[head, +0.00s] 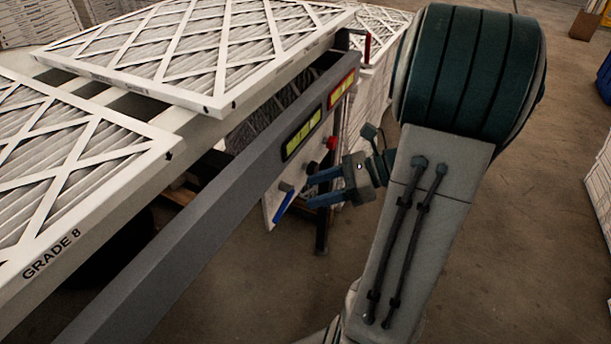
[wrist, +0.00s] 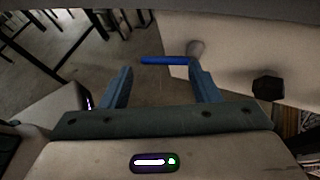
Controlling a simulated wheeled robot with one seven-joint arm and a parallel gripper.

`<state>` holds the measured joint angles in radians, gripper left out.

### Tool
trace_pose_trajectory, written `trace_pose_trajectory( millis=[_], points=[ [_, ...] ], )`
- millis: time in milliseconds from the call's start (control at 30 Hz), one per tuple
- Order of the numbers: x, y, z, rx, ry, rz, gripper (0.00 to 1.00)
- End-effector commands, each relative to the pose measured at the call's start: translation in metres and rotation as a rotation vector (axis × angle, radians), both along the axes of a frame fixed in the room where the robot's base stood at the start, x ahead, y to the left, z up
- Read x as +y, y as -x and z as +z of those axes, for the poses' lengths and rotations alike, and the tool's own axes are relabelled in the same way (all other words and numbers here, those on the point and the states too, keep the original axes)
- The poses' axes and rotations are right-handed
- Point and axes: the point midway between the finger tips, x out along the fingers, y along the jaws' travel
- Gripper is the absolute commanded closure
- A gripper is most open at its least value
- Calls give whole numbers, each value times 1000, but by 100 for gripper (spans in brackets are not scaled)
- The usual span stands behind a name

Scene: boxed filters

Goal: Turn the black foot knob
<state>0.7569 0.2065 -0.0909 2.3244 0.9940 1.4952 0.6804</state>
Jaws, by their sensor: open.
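The black knob (head: 312,168) sits on the white panel under the grey beam, below a red knob (head: 332,142). In the wrist view the black knob (wrist: 268,86) is a dark faceted shape to the right, outside my fingers. My gripper (head: 310,190) is open, its fingers pointing left toward the panel. In the wrist view my gripper (wrist: 161,68) has its two blue fingers wide apart with nothing clearly held. A blue lever (wrist: 165,60) on a grey pivot shows ahead of the fingertips, and it also shows in the head view (head: 283,204).
The grey beam (head: 190,225) runs diagonally beside my arm, with yellow-green displays (head: 303,133) on it. White-framed filters (head: 195,55) lie on top of the rack. Bare floor (head: 540,220) is open on the right. Thin dark legs (wrist: 55,55) stand at the wrist view's upper left.

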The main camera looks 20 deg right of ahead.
Motion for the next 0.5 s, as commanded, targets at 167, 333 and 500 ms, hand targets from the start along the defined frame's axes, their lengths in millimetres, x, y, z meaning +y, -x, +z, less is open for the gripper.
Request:
trace_pose_trajectory(
  millis=[167,333,500],
  points=[
    [-75,-15,-55,62,-318,-348,44],
    [-123,-14,-74,65,-495,-526,44],
    [-136,-16,-77,59,-551,-579,44]
  ],
)
